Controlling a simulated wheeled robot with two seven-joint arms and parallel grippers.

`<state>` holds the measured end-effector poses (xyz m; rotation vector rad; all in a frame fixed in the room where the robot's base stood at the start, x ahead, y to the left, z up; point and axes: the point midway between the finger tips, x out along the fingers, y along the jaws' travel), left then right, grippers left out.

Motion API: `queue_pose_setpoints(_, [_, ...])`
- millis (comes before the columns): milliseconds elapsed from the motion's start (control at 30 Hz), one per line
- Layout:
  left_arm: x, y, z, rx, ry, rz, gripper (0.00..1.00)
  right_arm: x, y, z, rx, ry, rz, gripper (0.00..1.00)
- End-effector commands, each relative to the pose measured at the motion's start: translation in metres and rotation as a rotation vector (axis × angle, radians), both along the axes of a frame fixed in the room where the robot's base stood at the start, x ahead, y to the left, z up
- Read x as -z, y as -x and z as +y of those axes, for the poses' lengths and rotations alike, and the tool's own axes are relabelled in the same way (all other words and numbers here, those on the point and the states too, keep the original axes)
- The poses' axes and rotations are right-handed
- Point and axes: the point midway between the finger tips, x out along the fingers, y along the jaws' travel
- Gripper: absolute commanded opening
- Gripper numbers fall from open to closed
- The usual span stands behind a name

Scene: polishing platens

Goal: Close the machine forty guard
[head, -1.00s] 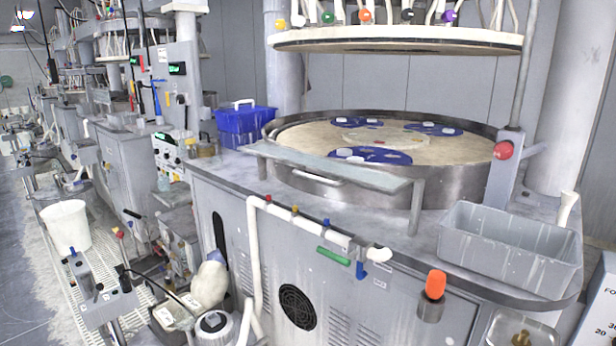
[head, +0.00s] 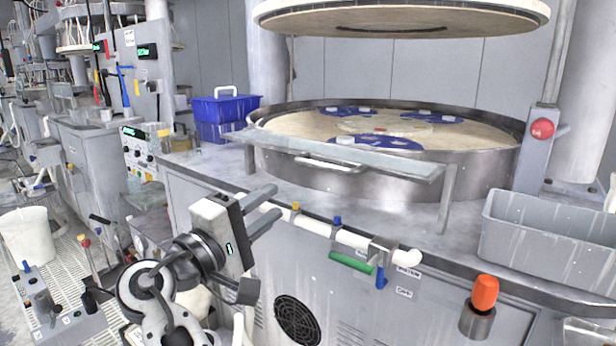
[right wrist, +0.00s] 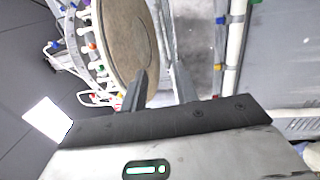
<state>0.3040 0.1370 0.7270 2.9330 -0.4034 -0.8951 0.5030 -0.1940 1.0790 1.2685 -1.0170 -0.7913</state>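A round platen (head: 300,124) with blue carriers sits inside a curved steel wall (head: 285,176) on the machine. My left gripper is out of view.
A round upper plate (head: 400,18) hangs above the platen. A blue box (head: 225,115) stands left of it and a grey bin (head: 545,235) right. White pipe (head: 350,240) runs along the front edge. An orange-topped knob (head: 485,293) and red button (head: 542,128) are at right.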

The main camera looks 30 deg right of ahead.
Motion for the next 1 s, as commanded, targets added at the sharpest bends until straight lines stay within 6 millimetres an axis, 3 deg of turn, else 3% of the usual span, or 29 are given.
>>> queue_pose_setpoints(167, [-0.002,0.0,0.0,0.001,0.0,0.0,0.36,-0.002,-0.006,-0.012,-0.003,-0.009,0.0,0.3])
queue_pose_setpoints(700, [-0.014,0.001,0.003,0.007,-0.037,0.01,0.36,-0.021,-0.048,-0.115,-0.002,-0.006,-0.001,0.3])
queue_pose_setpoints(1000, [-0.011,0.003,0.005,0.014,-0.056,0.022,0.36,-0.024,-0.059,-0.142,-0.005,-0.007,-0.001,0.3])
